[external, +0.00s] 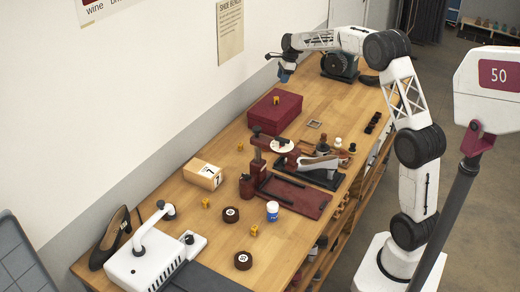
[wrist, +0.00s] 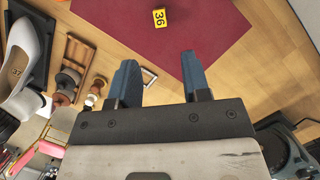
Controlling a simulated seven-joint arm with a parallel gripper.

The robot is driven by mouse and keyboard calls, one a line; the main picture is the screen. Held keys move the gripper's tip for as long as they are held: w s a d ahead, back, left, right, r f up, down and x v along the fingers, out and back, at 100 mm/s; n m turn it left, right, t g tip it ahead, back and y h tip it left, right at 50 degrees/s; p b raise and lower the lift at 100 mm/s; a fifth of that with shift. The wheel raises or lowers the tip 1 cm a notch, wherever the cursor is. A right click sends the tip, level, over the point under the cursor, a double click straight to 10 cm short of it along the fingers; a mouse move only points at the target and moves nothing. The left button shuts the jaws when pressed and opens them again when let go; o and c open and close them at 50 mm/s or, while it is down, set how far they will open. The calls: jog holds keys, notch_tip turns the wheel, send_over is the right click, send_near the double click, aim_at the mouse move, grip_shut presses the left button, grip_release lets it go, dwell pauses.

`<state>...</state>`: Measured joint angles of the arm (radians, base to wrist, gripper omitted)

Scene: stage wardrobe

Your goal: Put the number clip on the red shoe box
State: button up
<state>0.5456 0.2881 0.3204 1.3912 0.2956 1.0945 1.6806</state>
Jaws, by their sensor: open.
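The red shoe box (external: 288,118) stands at the back of the wooden table, against the wall side. A small yellow number clip (external: 276,99) rests on its lid; in the wrist view this clip (wrist: 159,17) reads 36 and lies on the red lid (wrist: 195,28). Other yellow clips lie on the table: one near the box (external: 240,147), one farther forward (external: 205,202) and one near the front (external: 254,230). My gripper (external: 283,77) is open and empty, raised beyond the box. In the wrist view its blue fingers (wrist: 161,80) are apart, with nothing between them.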

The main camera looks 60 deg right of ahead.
dwell(0.4)
jog(key=s+a+r+n, duration=0.35)
jog(key=s+a, duration=0.35)
jog(key=a, duration=0.3)
jog(key=s+a+r+n+h, duration=0.1)
jog(key=s+a+r+n, duration=0.2)
jog(key=s+a+n, duration=0.35)
jog(key=s+a+r+n, duration=0.35)
jog(key=s+a, duration=0.35)
jog(key=a, duration=0.5)
jog(key=s+a+f+n, duration=0.2)
jog(key=s+a+n, duration=0.2)
jog(key=s, duration=0.6)
jog(key=s+a+f+n+h, duration=0.1)
jog(key=s+a+n, duration=0.4)
jog(key=s, duration=0.6)
jog(key=s+a+f+n, duration=0.4)
jog(key=s+a, duration=0.2)
jog(key=s, duration=0.4)
jog(key=shift+s+a, duration=0.2)
jog(key=shift+s, duration=0.15)
